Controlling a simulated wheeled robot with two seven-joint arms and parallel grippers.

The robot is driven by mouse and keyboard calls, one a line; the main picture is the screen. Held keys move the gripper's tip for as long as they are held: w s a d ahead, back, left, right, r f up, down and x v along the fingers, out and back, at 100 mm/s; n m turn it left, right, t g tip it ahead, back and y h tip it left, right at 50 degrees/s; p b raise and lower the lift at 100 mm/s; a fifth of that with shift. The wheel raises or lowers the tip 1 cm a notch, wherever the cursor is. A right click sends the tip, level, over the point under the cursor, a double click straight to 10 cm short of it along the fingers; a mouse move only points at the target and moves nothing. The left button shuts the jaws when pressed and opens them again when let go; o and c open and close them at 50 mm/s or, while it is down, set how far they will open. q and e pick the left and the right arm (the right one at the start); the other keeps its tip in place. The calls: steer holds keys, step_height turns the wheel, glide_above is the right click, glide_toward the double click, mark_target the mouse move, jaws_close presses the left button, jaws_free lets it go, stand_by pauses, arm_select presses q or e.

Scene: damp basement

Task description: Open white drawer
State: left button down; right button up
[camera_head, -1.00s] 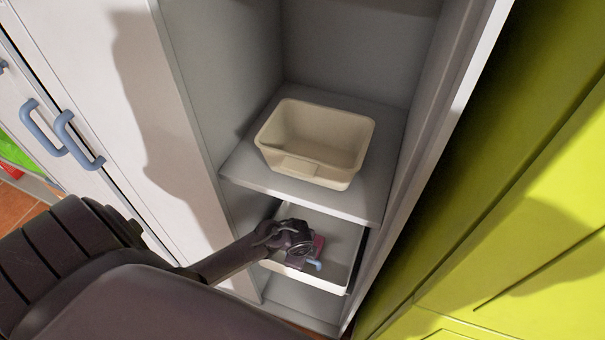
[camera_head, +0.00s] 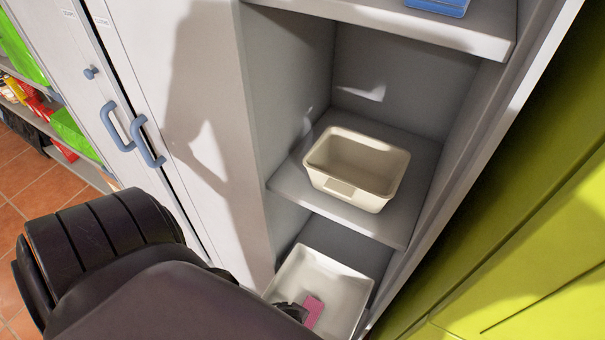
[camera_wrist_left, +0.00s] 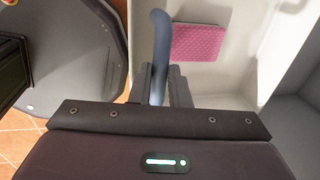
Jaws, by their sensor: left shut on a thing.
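The white drawer (camera_head: 342,290) is in the lowest visible part of the open cabinet, below the shelf with the cream bin. It is pulled partly out, and its inside shows. A pink item lies in it (camera_head: 314,310), and this shows with a dotted surface in the left wrist view (camera_wrist_left: 198,42). The drawer's blue-grey handle (camera_wrist_left: 158,45) runs between the fingers of my left gripper (camera_wrist_left: 166,85), which is shut on it. In the head view my own arm hides the drawer's front and most of this gripper. My right gripper is not in view.
A cream bin (camera_head: 357,167) stands on the shelf (camera_head: 385,222) above the drawer. Closed doors with blue handles (camera_head: 148,143) are to the left. A yellow-green surface (camera_head: 510,240) borders the cabinet on the right. Tiled floor (camera_head: 40,205) shows at far left.

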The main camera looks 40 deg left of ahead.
arm_select(q)
steer(key=shift+s+d, duration=0.15)
steer(key=shift+s, duration=0.5)
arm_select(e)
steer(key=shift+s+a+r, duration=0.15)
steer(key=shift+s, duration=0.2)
arm_select(q)
steer(key=c, duration=1.4)
jaws_free()
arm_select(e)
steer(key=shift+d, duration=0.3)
arm_select(q)
steer(key=shift+o, duration=0.2)
step_height(320, 180, up, 8)
steer(key=s, duration=0.1)
steer(key=shift+s+d+f+p, duration=0.15)
steer(key=shift+s+d+p, duration=0.05)
steer(key=shift+p, duration=0.25)
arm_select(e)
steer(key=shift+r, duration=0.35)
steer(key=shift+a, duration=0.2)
